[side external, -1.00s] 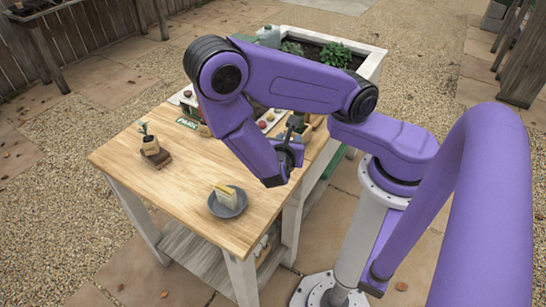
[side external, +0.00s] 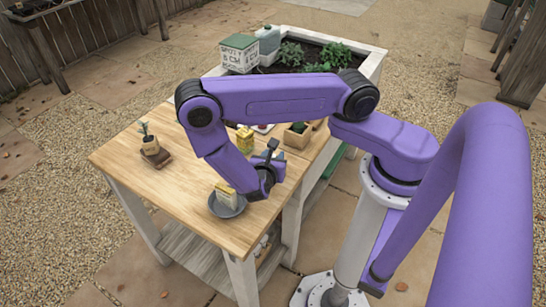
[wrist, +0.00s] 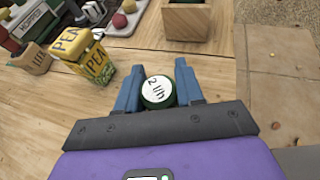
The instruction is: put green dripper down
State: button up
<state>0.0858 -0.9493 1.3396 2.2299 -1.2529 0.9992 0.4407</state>
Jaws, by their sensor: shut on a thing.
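The green dripper (wrist: 158,91) shows in the wrist view as a round piece with green sides and a white top marked "2 l/h". It sits between the two blue fingers of my gripper (wrist: 160,92), which is shut on it. In the side external view my gripper end is low over the right part of the wooden table (side external: 190,175), just right of a grey dish (side external: 226,211). The dripper and fingertips are hidden there behind my arm. I cannot tell whether the dripper touches the table.
The dish holds a pale yellow and white block (side external: 226,192). Yellow pea packets (wrist: 84,52), a wooden box (wrist: 187,20) and a small marked block (wrist: 30,60) stand beyond my gripper. The table's left middle is clear.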

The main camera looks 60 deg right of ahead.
jog(key=shift+f, duration=0.15)
jog(key=o, duration=1)
jog(key=shift+r, duration=0.2)
jog(key=v, duration=1.2)
jog(key=s+d+r+m+g+y, duration=0.1)
jog(key=s+r+m+y, duration=0.3)
jog(key=r, duration=0.5)
jog(key=s+d+r+m+g+y, duration=0.1)
jog(key=s+r+m+g+y, duration=0.2)
jog(key=s+r+m+y, duration=0.2)
jog(key=s+r+y, duration=0.3)
jog(key=r+y, duration=0.1)
jog(key=r, duration=0.1)
jog(key=shift+s+r, duration=0.2)
jog(key=shift+s, duration=0.1)
